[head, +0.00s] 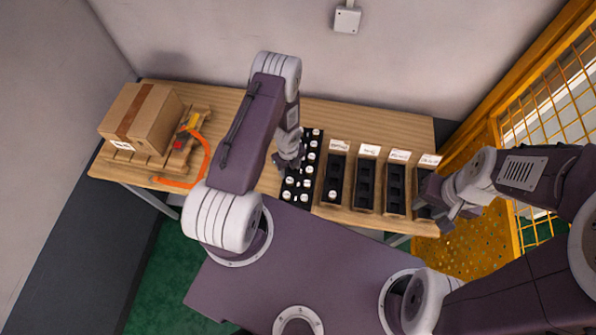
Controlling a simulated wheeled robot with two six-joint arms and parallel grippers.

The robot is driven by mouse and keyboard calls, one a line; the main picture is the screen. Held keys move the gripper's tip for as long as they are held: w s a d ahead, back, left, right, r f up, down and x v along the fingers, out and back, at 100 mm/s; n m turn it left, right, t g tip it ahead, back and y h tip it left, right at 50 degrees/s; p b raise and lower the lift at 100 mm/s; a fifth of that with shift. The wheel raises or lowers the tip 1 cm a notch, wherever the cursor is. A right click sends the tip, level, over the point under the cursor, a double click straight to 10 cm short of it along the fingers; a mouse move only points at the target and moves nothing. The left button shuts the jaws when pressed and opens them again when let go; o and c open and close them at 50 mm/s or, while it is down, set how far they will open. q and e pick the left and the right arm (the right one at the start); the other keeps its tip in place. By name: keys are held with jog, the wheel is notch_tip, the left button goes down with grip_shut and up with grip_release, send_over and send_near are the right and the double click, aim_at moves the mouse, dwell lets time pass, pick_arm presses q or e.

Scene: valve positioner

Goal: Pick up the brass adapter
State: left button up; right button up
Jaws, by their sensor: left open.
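A black tray (318,148) with several small pale, metallic-looking parts stands on the wooden table. I cannot tell which part is the brass adapter; at this size their colours and shapes are too small to make out. My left gripper (286,164) is open and points down over the left side of the tray, hiding some of its places. I see nothing held in it. My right gripper (443,207) is at the table's right end, by the rightmost bin; its finger opening is too unclear to judge.
Several labelled wooden bins with black inserts, one of them this bin (365,182), stand right of the tray. One pale part (332,195) lies in the leftmost bin. A cardboard box (143,117) and an orange strap (204,160) are at the left. A yellow mesh fence (560,110) borders the right.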

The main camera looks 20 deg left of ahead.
aim_at(289, 180)
pick_arm(q)
jog(key=shift+s+a+r, duration=0.1)
jog(key=shift+s+r, duration=0.15)
jog(key=shift+r, duration=0.1)
jog(key=shift+f, duration=0.1)
notch_tip(289, 180, down, 4)
jog(key=b, duration=0.2)
jog(key=shift+w+b, duration=0.1)
jog(key=shift+b, duration=0.3)
jog(key=f+b, duration=0.1)
jog(key=b, duration=0.1)
jog(key=f+b, duration=0.2)
jog(key=b, duration=0.1)
jog(key=f+b, duration=0.1)
jog(key=b, duration=0.2)
jog(key=shift+s+f, duration=0.3)
jog(key=shift+f, duration=0.35)
jog(key=shift+r, duration=0.1)
pick_arm(e)
notch_tip(289, 180, down, 10)
jog(key=shift+f, duration=0.15)
pick_arm(q)
grip_shut()
